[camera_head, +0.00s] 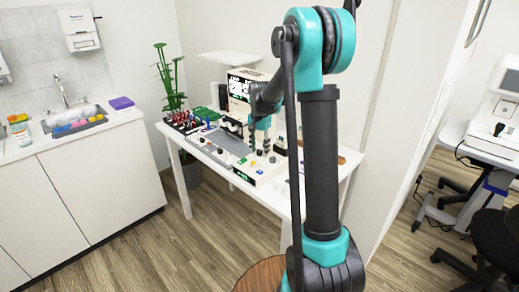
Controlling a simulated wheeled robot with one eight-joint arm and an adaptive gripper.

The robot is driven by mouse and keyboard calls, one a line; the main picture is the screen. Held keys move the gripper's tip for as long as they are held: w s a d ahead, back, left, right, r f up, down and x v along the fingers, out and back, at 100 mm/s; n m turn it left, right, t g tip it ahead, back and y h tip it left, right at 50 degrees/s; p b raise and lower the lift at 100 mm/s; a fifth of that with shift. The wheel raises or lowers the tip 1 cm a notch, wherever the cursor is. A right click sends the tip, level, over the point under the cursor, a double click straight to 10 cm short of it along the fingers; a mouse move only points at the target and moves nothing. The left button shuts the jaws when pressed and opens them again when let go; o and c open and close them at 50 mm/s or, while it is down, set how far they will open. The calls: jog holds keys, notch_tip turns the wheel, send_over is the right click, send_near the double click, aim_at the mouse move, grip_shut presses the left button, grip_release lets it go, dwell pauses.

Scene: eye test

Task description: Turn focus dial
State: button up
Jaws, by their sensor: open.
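A white eye-test device with a lit screen (240,87) stands on the white table (272,200). Its low control base (258,172) carries small buttons and dark knobs. I cannot tell which knob is the focus dial; it may be partly hidden by my gripper. My gripper (259,144) points down over the base, with its two dark fingers apart and nothing seen between them. I cannot tell whether the fingertips touch the base.
A rack of colourful glasses (183,121) stands at the table's left end, with a plant (171,80) behind. A sink counter (70,140) is at left. Another machine (498,115) and a black stool (494,240) are at right.

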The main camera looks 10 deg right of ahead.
grip_shut()
jog(key=shift+n, duration=0.3)
jog(key=n, duration=0.4)
jog(key=shift+n, duration=2)
grip_release()
